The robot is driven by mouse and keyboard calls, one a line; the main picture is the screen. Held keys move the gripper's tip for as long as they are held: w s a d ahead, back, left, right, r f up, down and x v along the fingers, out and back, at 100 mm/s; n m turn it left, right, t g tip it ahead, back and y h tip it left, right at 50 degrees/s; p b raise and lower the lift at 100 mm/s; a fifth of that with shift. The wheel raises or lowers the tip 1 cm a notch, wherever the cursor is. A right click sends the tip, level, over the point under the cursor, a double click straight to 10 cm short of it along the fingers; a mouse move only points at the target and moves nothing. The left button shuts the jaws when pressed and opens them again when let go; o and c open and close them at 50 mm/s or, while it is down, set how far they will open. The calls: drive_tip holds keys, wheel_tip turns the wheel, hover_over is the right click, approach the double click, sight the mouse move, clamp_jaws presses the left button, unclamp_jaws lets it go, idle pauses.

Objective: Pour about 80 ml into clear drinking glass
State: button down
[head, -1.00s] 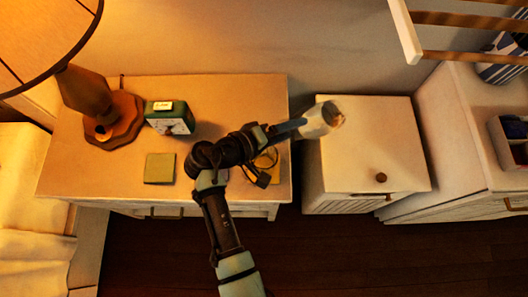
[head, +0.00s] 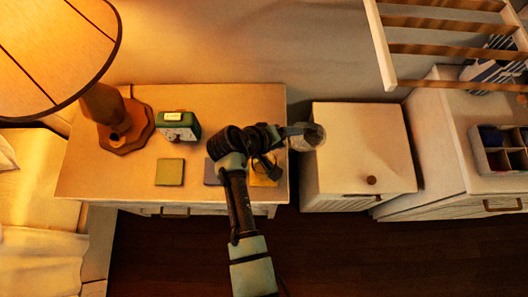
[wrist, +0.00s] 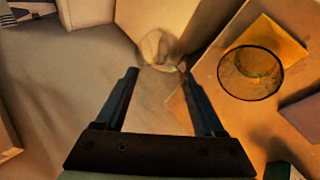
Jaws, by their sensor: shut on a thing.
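My gripper (head: 295,131) is shut on a clear, see-through vessel (head: 307,138), held over the gap between the dresser and the white cabinet. In the wrist view the vessel (wrist: 158,47) is faint between the fingers; its contents and exact tilt cannot be told. A clear drinking glass (wrist: 250,72) shows as a dark-rimmed circle on a yellow square (wrist: 285,38) on the dresser. It is to the right of my fingers, apart from the vessel. In the head view my arm partly covers that yellow square (head: 264,178).
The dresser (head: 130,182) also bears a lamp (head: 118,120), a green clock (head: 178,126) and an olive square (head: 170,172). A slatted rack (head: 450,48) hangs at the upper right.

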sight(303, 125)
drive_tip(key=shift+w+d+r+y+p, duration=0.15)
drive_tip(key=shift+r+y+p, duration=0.15)
drive_tip(key=shift+r+p, duration=0.6)
drive_tip(key=shift+w+d+r+g+y+p, duration=0.3)
drive_tip(key=shift+d+g+y+p, duration=0.2)
drive_tip(key=shift+p, duration=0.55)
drive_tip(key=shift+w+d+r+g+y+p, duration=0.25)
drive_tip(key=shift+w+d+g+y+p, duration=0.25)
drive_tip(key=shift+y+p, duration=0.45)
drive_tip(key=shift+w+d+f+g+y+b, duration=0.25)
drive_tip(key=shift+d+g+y+b, duration=0.2)
drive_tip(key=shift+y, duration=0.15)
drive_tip(key=shift+w+d+f+g+y+b, duration=0.2)
drive_tip(key=shift+d+g+y+b, duration=0.15)
drive_tip(key=shift+g+y+b, duration=0.15)
drive_tip(key=shift+d+f+g+y+b, duration=0.1)
drive_tip(key=shift+d+g+y+b, duration=0.15)
drive_tip(key=shift+y+b, duration=0.3)
drive_tip(key=shift+w+a, duration=0.1)
drive_tip(key=shift+a, duration=0.05)
